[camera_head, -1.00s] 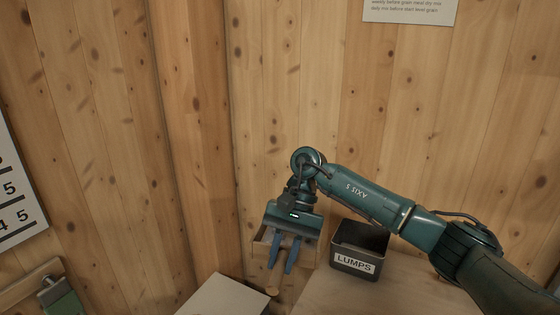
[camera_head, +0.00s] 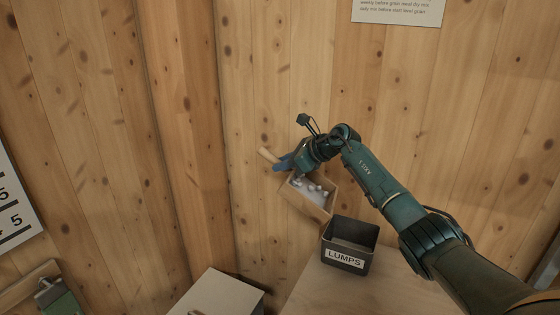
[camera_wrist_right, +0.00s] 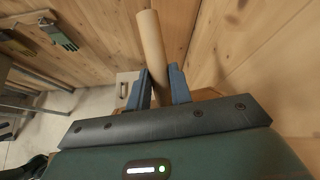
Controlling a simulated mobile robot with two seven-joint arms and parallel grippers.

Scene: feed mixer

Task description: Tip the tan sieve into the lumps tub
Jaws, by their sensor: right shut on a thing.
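The tan sieve (camera_head: 322,212) is a square wooden frame with a pale mesh and several whitish lumps (camera_head: 312,187) on it. It is held in the air, tilted down toward the lumps tub. My right gripper (camera_head: 282,163) is shut on its round wooden handle (camera_head: 267,155); the handle (camera_wrist_right: 151,40) also stands between the blue fingers (camera_wrist_right: 160,88) in the right wrist view. The lumps tub (camera_head: 345,260) is a dark open box labelled LUMPS, just below and right of the sieve's lower corner. Its visible inside looks empty. My left gripper is not in view.
The tub stands on a light wooden table (camera_head: 370,292). A pale box-like surface (camera_head: 222,295) is at the lower left of it. A plank wall (camera_head: 270,80) rises close behind the sieve. A green device (camera_head: 60,300) is at the far lower left.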

